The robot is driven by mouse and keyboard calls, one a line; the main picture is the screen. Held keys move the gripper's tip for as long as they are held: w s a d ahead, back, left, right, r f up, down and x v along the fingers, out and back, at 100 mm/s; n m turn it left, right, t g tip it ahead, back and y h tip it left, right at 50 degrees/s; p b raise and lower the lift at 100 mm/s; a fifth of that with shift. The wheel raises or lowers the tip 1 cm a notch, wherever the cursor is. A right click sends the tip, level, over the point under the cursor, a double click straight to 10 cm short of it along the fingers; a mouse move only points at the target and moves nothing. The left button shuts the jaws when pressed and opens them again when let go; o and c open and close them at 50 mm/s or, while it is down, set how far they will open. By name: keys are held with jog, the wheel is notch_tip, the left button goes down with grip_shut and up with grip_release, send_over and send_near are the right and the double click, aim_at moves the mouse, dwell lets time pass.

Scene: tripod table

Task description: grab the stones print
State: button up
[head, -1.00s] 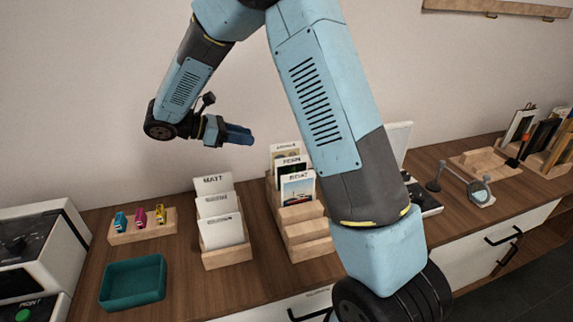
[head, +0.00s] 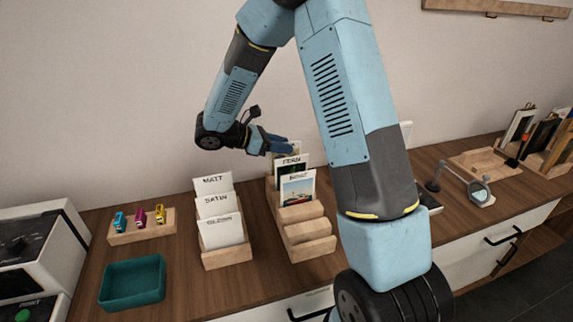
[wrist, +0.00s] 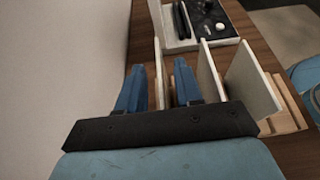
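My gripper (head: 281,146) is at the back of the wooden print rack, by the top of the rearmost print (head: 295,150). That print is mostly hidden by my gripper and the fern print, and its label cannot be read now. In the wrist view my two blue fingers (wrist: 158,82) are apart, with the thin upright edge of the rearmost print (wrist: 158,68) between them; I cannot tell that either finger touches it. In front of it stand the fern print (head: 291,161) and the boat print (head: 298,187). They show edge-on in the wrist view.
The wooden rack (head: 307,229) has empty front slots. Left of it stand a paper holder (head: 227,258) with matt and satin cards, a cartridge block (head: 142,234) and a teal tray (head: 133,281). The wall (head: 100,90) is close behind the rack.

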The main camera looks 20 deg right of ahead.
jog(key=shift+d+f, duration=0.25)
jog(key=shift+d, duration=0.4)
grip_shut()
